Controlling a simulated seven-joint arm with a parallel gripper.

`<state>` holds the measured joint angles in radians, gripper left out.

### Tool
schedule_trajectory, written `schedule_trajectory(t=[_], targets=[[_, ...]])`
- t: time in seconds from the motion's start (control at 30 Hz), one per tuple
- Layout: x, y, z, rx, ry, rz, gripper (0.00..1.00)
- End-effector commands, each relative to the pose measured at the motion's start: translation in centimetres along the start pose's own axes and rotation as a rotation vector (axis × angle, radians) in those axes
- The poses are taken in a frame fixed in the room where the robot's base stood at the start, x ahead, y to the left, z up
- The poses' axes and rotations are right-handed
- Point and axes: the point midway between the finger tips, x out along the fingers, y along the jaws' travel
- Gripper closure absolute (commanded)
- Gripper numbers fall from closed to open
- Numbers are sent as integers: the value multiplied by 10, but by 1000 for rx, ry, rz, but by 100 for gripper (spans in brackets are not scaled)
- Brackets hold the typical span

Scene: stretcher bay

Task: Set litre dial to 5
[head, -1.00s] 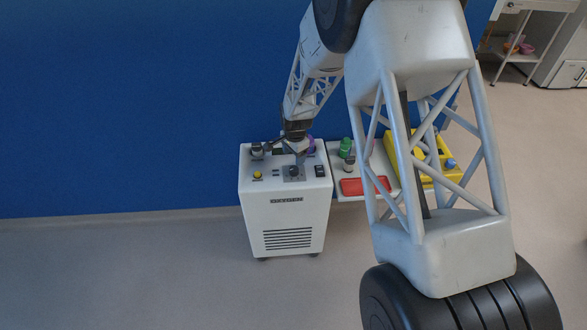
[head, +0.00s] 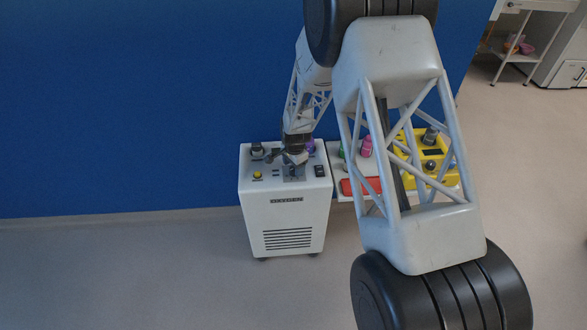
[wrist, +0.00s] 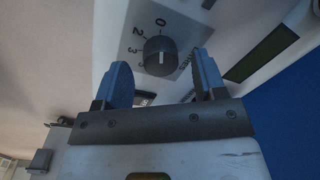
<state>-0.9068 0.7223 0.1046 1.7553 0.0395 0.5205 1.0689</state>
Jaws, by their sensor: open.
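The litre dial (wrist: 160,56) is a round black knob with a pale pointer line on a grey plate (wrist: 135,40). In the wrist view, a 0 and a 2 are readable along its scale; other marks curve down the left side, partly too small or hidden to read. I cannot tell exactly which mark the pointer meets. My gripper (wrist: 163,60) is open, with one finger on each side of the knob and visible gaps. In the head view, my gripper (head: 295,157) is over the top panel of the white machine (head: 287,222), hiding part of it.
A green display (wrist: 255,58) lies right of the dial. The machine's top also bears a yellow button (head: 257,175) and a black switch (head: 319,171). A shelf to its right holds a red tray (head: 362,186), bottles and a yellow device (head: 437,172). A blue wall (head: 120,100) stands behind.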

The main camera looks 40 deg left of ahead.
Motion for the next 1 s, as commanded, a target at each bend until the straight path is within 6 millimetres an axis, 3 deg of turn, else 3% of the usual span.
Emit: schedule_trajectory(t=[0.23, 0.6, 0.93, 1.0], targets=[[15, 0, 0, 0, 0, 0, 36], [17, 0, 0, 0, 0, 0, 36], [17, 0, 0, 0, 0, 0, 85], [17, 0, 0, 0, 0, 0, 85]])
